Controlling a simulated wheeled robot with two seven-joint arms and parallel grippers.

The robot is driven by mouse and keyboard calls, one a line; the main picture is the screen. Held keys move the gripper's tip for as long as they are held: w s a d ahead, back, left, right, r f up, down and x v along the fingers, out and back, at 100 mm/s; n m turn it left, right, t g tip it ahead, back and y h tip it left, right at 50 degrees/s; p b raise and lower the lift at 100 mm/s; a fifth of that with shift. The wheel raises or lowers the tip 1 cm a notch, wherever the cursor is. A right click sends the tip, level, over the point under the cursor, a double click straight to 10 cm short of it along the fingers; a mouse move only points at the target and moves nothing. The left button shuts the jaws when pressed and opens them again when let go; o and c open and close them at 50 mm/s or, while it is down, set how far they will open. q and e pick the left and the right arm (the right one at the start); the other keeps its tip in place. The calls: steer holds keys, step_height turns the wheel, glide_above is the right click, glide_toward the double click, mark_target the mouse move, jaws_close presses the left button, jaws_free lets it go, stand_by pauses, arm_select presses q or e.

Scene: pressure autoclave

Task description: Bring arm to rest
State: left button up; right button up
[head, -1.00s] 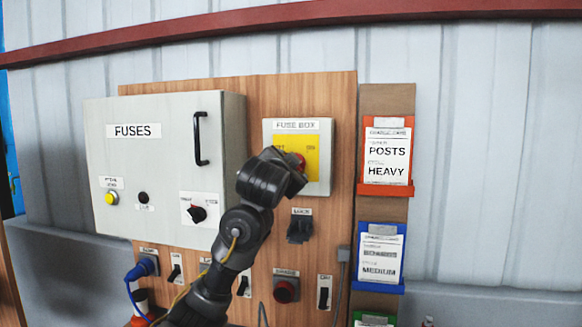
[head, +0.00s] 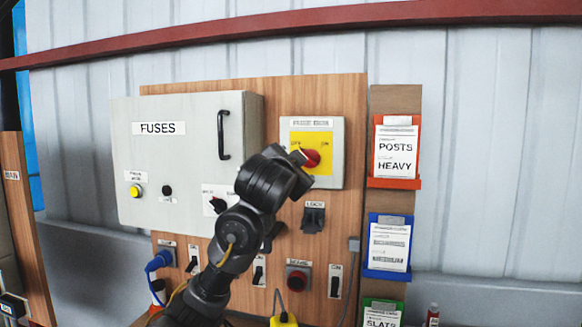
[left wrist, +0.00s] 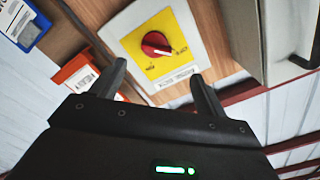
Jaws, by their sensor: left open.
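My left gripper (head: 300,168) stands in front of the panel, at the lower left of the fuse box (head: 334,178). In the left wrist view its two fingers (left wrist: 160,69) are apart with nothing between them. The fuse box's red knob (head: 312,158) sits on a yellow plate and also shows in the wrist view (left wrist: 155,44), beyond the fingertips. No finger appears closed on it. Its white pointer seems turned to the OFF side. My right gripper is in neither view.
The grey FUSES cabinet (head: 165,180) with a black handle (head: 223,135) juts out left of my arm. A black switch (head: 313,217) and red button (head: 298,279) sit below the fuse box. Card holders, orange (head: 397,183) and blue (head: 387,273), hang at right.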

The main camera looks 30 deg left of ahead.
arm_select(q)
steer(key=shift+s+d+f, duration=0.1)
steer(key=shift+d, duration=0.25)
